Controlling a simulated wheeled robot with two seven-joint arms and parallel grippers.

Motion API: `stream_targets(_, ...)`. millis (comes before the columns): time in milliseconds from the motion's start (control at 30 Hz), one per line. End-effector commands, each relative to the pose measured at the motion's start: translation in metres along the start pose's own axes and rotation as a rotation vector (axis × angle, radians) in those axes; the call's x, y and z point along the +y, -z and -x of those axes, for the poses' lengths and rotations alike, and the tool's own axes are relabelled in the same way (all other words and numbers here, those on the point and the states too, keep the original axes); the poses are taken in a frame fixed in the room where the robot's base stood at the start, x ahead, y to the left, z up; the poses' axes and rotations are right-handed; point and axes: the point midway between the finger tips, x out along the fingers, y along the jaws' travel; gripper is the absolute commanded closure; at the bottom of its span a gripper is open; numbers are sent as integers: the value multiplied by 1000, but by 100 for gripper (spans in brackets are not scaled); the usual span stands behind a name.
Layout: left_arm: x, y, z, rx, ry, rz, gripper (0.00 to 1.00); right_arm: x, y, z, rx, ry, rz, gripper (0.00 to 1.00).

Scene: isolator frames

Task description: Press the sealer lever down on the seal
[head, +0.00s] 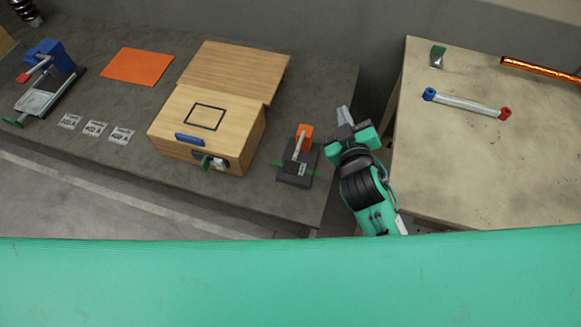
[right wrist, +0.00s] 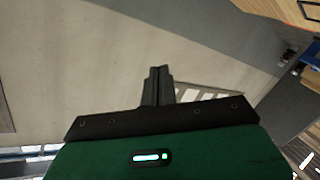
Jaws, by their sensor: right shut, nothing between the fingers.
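The sealer (head: 297,172) is a small dark device near the right end of the grey bench. It has an orange block (head: 304,131) at its back and a pale lever (head: 299,146) running forward. A thin green strip (head: 284,164) lies across its front with a small light piece, perhaps the seal; how far the lever is raised is unclear. My right gripper (head: 344,115) is to the right of the sealer, apart from it, shut and empty. Its closed fingers (right wrist: 158,86) show in the right wrist view. My left gripper is not in view.
A wooden box (head: 242,145) with a blue handle and a latch stands left of the sealer. A blue press (head: 45,75), several labelled tags (head: 95,128) and an orange sheet (head: 137,66) lie farther left. A gap separates the bench from the pale table (head: 470,170).

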Motion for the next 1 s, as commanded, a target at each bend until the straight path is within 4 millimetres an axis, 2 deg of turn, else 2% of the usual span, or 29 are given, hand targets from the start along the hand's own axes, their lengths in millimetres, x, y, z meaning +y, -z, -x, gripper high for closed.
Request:
stream_targets(33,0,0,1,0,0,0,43,-2,26,-7,95,-11,43,100)
stream_targets(200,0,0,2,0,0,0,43,-23,104,-14,416,-18,205,100)
stream_targets(400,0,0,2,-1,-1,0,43,-72,174,-3,776,34,425,100)
stream_targets(500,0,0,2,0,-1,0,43,-103,197,8,946,83,547,100)
stream_targets(633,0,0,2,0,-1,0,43,-147,213,25,1153,173,716,100)
stream_targets(767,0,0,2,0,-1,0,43,-192,212,41,1340,292,901,100)
stream_targets(867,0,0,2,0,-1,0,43,-223,198,50,1464,405,1053,100)
stream_targets(1000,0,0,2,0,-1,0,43,-258,166,57,1602,592,1278,100)
